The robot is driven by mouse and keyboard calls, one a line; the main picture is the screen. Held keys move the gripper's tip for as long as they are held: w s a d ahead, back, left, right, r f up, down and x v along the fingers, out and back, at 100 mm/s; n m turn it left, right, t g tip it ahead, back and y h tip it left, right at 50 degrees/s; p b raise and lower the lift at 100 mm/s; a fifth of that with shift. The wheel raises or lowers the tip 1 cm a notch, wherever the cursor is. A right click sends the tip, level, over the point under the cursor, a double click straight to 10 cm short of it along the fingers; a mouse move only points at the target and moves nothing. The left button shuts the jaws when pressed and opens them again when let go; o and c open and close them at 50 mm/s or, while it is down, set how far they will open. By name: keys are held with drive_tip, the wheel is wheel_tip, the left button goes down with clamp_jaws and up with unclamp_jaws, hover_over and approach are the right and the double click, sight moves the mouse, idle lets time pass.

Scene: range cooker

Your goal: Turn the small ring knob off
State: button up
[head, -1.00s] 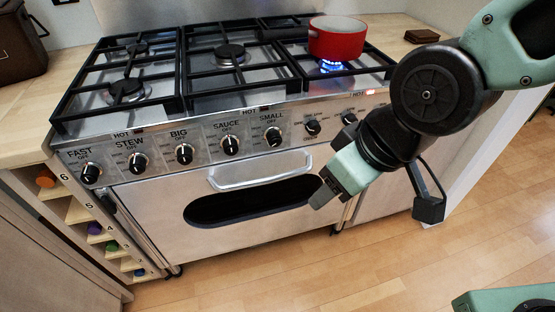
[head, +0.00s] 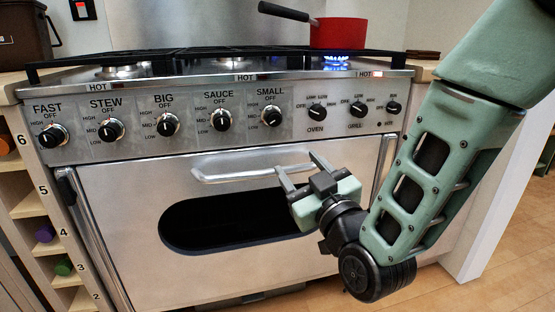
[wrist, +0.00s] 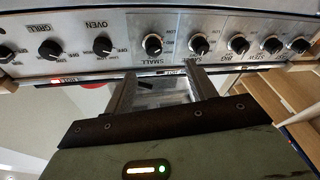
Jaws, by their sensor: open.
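A blue flame (head: 348,57) burns under a red pan (head: 338,34) at the right of the hob. My gripper (head: 300,166) is open and empty, in front of the oven handle and below the knob; it also shows in the wrist view (wrist: 162,76). It appears not to touch the knob.
The sauce knob (head: 220,119) is left of the small one, and the oven knob (head: 317,112) is to its right. The oven handle (head: 250,174) juts out close to my fingers. A shelf rack (head: 40,215) stands at the left. Open wooden floor lies at the right.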

sight(276, 124)
drive_tip(key=w+a+r+b, duration=0.1)
drive_tip(key=w, duration=0.3)
drive_tip(key=w+a+r+t+b, duration=0.1)
drive_tip(key=w+a+r+b, duration=0.1)
drive_tip(key=w, duration=0.3)
drive_tip(key=w+a+r+t+b, duration=0.1)
drive_tip(key=w+a, duration=0.1)
drive_tip(key=w, duration=0.3)
drive_tip(key=shift+r, duration=0.3)
drive_tip(key=shift+s, duration=0.1)
drive_tip(key=c, duration=0.8)
